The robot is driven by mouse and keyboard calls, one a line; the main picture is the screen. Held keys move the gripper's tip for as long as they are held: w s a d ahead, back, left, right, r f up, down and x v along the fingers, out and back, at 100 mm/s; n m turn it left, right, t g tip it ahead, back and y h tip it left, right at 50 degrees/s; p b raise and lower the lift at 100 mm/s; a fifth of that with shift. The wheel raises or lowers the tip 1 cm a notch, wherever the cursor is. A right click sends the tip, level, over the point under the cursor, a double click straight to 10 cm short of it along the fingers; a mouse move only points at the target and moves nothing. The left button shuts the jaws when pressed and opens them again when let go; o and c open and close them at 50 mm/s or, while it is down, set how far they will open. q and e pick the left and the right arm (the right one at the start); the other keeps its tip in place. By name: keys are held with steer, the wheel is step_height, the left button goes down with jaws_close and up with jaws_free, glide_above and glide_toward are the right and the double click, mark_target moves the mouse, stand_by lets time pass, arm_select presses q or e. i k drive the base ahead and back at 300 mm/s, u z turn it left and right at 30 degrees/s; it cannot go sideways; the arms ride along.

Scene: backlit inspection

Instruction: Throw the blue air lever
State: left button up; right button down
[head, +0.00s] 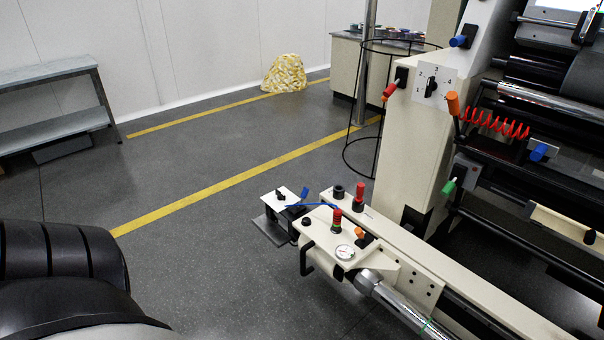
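Several blue parts show on the cream machine (407,150). A small blue paddle-shaped lever (304,193) stands tilted up beside a white-topped box with a black knob (282,196), at the near end of the machine's low beam. A blue handle (459,41) sits high on the upright panel. Another blue handle (539,152) is at the right, below a red coiled hose. I cannot tell from the picture which one is the air lever. Neither gripper is in view. Dark rounded parts at the lower left appear to be my own body.
Red-topped knobs (337,217), a round gauge (345,252) and a thin blue hose (316,205) are near the paddle. A black wire stand (347,110) is behind the beam. A grey bench (50,72) stands at the left. The floor between is clear.

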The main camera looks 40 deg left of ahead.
mark_target(305, 190)
steer(key=k, duration=1.3)
steer(key=u, duration=1.85)
steer(key=i, duration=7.4)
steer(key=z, duration=4.9)
steer(key=i, duration=1)
steer(key=z, duration=0.1)
